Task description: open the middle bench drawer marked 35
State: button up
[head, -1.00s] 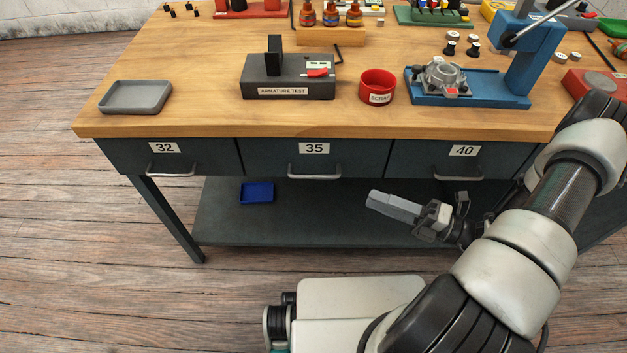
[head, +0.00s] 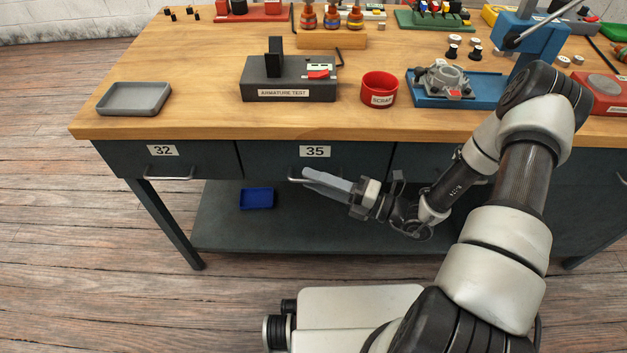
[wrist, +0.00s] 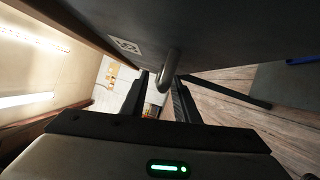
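The middle drawer marked 35 (head: 270,158) is shut, its dark front level with its neighbours under the wooden bench top. Its bar handle (head: 294,177) shows only at the left end in the head view; my gripper hides the rest. My gripper (head: 314,181) is in front of this drawer, pointing left along the handle. In the wrist view the two dark fingers (wrist: 157,92) are apart, and the curved metal handle (wrist: 170,72) shows in line with the gap between them. I cannot tell if they touch it. The white label (wrist: 125,46) is also there.
Drawer 32 (head: 205,158) stands to the left, shut. Drawer 40 on the right is largely behind my arm. A lower shelf (head: 320,229) with a blue tray (head: 257,198) lies below. Open wooden floor is in front of the bench on the left.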

jog(key=shift+w+a, duration=0.15)
jog(key=shift+a, duration=0.2)
grip_shut()
